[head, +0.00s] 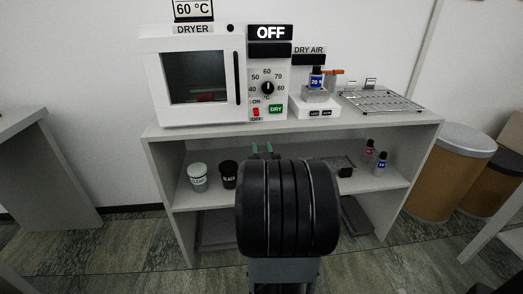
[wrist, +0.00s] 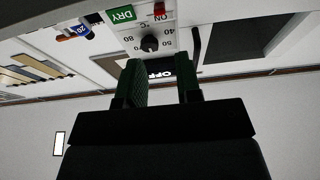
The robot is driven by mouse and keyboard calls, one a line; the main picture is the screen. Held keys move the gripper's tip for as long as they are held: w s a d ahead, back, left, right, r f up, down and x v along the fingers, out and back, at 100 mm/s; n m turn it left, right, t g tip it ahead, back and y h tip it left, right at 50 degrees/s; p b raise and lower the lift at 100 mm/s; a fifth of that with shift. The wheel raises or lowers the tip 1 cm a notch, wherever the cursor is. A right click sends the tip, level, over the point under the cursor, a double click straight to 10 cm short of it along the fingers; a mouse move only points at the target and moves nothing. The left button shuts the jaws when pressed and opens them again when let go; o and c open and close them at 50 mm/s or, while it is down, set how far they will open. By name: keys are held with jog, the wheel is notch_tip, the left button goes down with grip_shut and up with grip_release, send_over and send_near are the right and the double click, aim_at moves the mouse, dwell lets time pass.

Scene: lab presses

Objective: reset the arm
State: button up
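My arm (head: 288,208) is dark and stands in front of the shelf unit in the head view, hiding the middle of its lower shelf. That view is upside down and looks toward the dryer front. The white dryer (head: 195,75) sits on the bench top with its door shut. Its display (head: 270,32) reads OFF, and its dial (head: 267,88) is below.
A blue-labelled bottle (head: 316,78) stands on a white device right of the dryer, near a wire rack (head: 380,101). The shelf (head: 270,190) holds a white jar (head: 198,178), a black jar (head: 229,174) and small bottles (head: 380,163). A bin (head: 448,172) stands at right.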

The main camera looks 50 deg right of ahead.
dwell(0.5)
jog(key=w+a+r+n+g+y+p, duration=0.2)
jog(key=w+a+r+y+p, duration=0.15)
jog(key=a+p, duration=0.35)
jog(key=w+a+r+n+g+y+p, duration=0.1)
jog(key=w+a+r+g+y+p, duration=0.1)
jog(key=a+r+y+p, duration=0.35)
jog(key=s+a+r+n+g+y+p, duration=0.2)
jog(key=s+a+r+g+p, duration=0.2)
jog(key=a, duration=0.5)
jog(key=s+a+r+n+g+y+p, duration=0.2)
jog(key=s+a+r+n+g+p, duration=0.1)
jog(key=s+a+p, duration=0.5)
jog(key=shift+a+r+g+y+p, duration=0.4)
jog(key=shift+a+r+g+p, duration=0.25)
jog(key=shift+g+p, duration=0.25)
